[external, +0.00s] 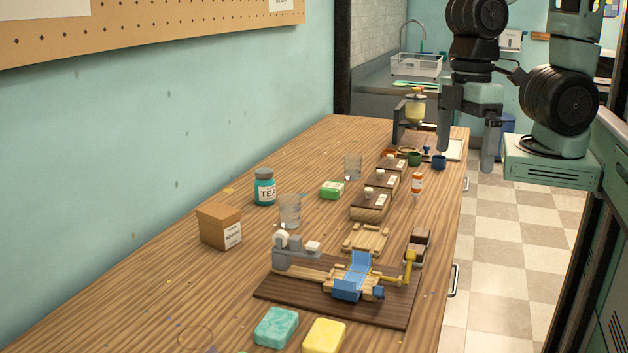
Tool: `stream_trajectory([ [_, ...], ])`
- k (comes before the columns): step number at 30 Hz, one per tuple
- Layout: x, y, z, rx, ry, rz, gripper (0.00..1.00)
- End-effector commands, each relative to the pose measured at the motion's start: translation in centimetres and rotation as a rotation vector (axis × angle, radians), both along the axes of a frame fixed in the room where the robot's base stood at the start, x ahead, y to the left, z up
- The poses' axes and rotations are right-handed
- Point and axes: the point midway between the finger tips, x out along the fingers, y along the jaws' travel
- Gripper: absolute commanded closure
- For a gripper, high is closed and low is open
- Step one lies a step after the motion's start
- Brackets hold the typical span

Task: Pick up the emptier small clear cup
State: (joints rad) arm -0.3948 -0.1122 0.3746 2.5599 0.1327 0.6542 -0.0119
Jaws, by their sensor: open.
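Two small clear cups stand upright on the wooden table. The nearer clear cup (290,211) is right of the teal tea jar and behind the wooden slicing device. My gripper (466,160) is open and empty, pointing down near the table's far right edge, well to the right of both cups.
Several dark-topped wooden blocks (370,207) line the right side. The slicing device (345,275) fills the front middle. The table's left side along the wall is mostly clear.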

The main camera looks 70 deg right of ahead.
Motion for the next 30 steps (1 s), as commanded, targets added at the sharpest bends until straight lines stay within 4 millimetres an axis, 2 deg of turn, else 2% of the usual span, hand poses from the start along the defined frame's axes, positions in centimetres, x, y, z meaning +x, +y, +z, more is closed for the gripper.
stream_trajectory([
  [13, 0.0, 0.0, 0.0, 0.0, 0.0, 0.0, 0.0],
  [14, 0.0, 0.0, 0.0, 0.0, 0.0, 0.0, 0.03],
  [15, 0.0, 0.0, 0.0, 0.0, 0.0, 0.0, 0.14],
  [16, 0.0, 0.0, 0.0, 0.0, 0.0, 0.0, 0.2],
  [24, 0.1, 0.0, -0.1, 0.002, 0.001, -0.003, 0.2],
  [26, 0.5, 0.2, -0.5, 0.017, 0.003, -0.027, 0.2],
  [28, 1.9, 0.7, -1.6, 0.056, 0.005, -0.094, 0.2],
  [30, 4.6, 1.2, -3.5, 0.116, -0.001, -0.215, 0.2],
])
